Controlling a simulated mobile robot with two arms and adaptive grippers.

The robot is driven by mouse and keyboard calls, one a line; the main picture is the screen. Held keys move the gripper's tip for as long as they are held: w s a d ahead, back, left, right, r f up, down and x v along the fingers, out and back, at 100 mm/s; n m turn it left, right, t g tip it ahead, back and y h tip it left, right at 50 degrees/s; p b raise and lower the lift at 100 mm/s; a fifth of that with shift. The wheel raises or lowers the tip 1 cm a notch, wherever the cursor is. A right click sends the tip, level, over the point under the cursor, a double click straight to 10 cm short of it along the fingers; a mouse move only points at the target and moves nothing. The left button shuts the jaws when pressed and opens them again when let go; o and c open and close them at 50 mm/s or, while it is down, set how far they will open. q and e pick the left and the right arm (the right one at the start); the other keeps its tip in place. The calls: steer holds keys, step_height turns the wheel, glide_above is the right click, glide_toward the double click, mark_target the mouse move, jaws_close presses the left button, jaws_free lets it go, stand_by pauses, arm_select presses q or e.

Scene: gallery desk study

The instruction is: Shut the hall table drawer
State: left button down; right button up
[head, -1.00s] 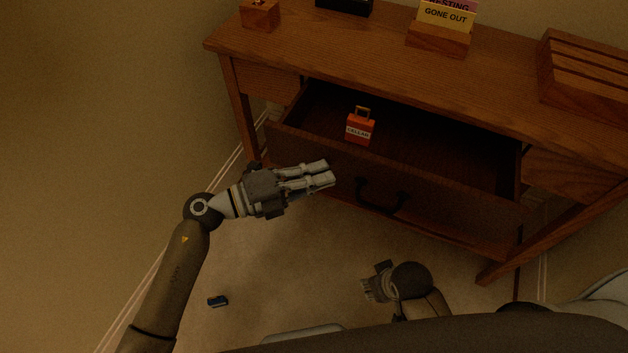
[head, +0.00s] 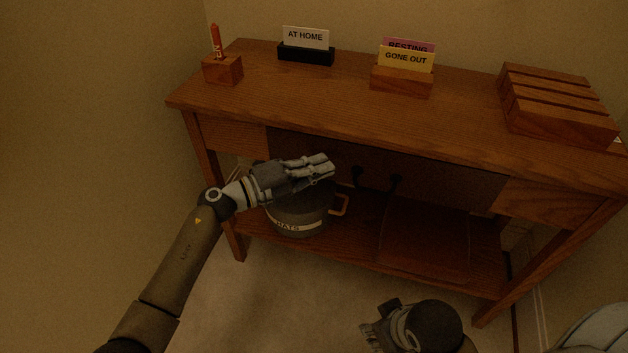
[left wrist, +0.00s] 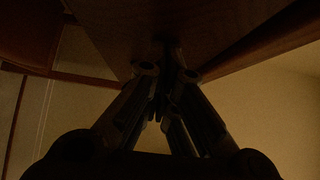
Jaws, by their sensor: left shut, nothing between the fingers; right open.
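The hall table (head: 470,118) stands against the wall. Its drawer front (head: 440,180) sits in line, or nearly so, with the side panels, and no drawer interior shows. The dark drawer handle (head: 376,180) is at the middle of the front. My left gripper (head: 328,166) is shut and empty, its fingertips at the drawer front left of the handle; contact cannot be told. In the left wrist view the fingers (left wrist: 165,85) point at a dark wooden surface. My right gripper (head: 368,338) is open, low in front of the table, partly cut off by the lower edge.
On the top stand a wooden block with a red tag (head: 222,70), a black holder with an "AT HOME" card (head: 305,40), a card block (head: 402,80) and a slotted rack (head: 560,105). Below, a "HATS" box (head: 300,215) rests on the lower shelf (head: 350,255).

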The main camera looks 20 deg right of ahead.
arm_select(q)
steer(key=shift+w+d, duration=0.45)
steer(key=shift+w, duration=0.25)
steer(key=shift+r, duration=0.1)
steer(key=shift+w+r, duration=0.1)
steer(key=shift+r, duration=0.05)
steer(key=shift+a, duration=0.1)
